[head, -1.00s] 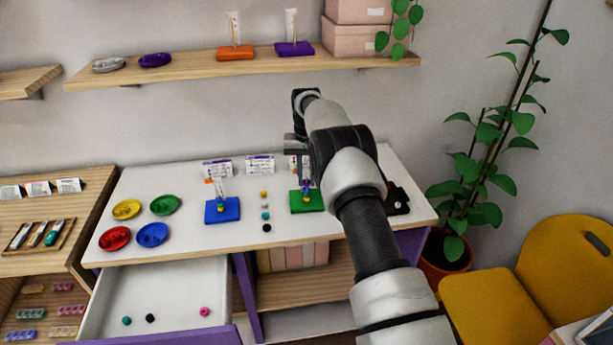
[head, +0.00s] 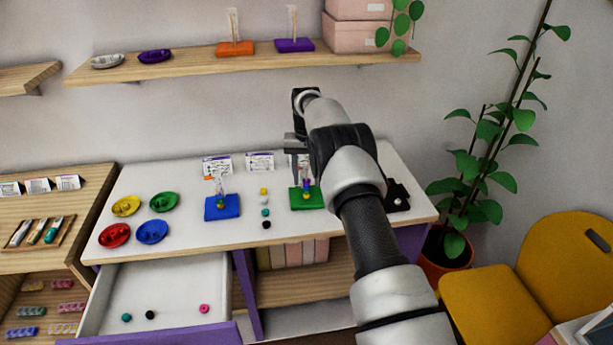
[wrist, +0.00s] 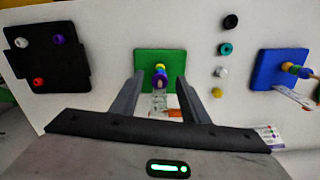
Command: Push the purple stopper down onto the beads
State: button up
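The green board (wrist: 142,58) lies on the white table below my gripper, with a peg carrying yellow, blue and purple pieces. The purple piece (wrist: 158,84), which looks like the stopper, is nearest the camera, above the beads (wrist: 160,69). Whether it touches them I cannot tell. My gripper (wrist: 160,78) is open, its fingers apart on either side of the peg and its pieces. In the head view the green board (head: 314,203) is partly hidden by my arm.
A blue board (head: 222,208) with its own beaded peg stands to the left. Several loose beads (head: 264,213) lie between the boards. A black tray (wrist: 75,75) holds white, purple and red pieces. Coloured dishes (head: 152,232) stand at the table's left, above an open drawer (head: 180,290).

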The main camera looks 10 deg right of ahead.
jog(key=shift+r, duration=0.1)
notch_tip(320, 180, up, 17)
jog(key=p, duration=0.4)
jog(key=shift+r+p, duration=0.15)
jog(key=shift+p, duration=0.2)
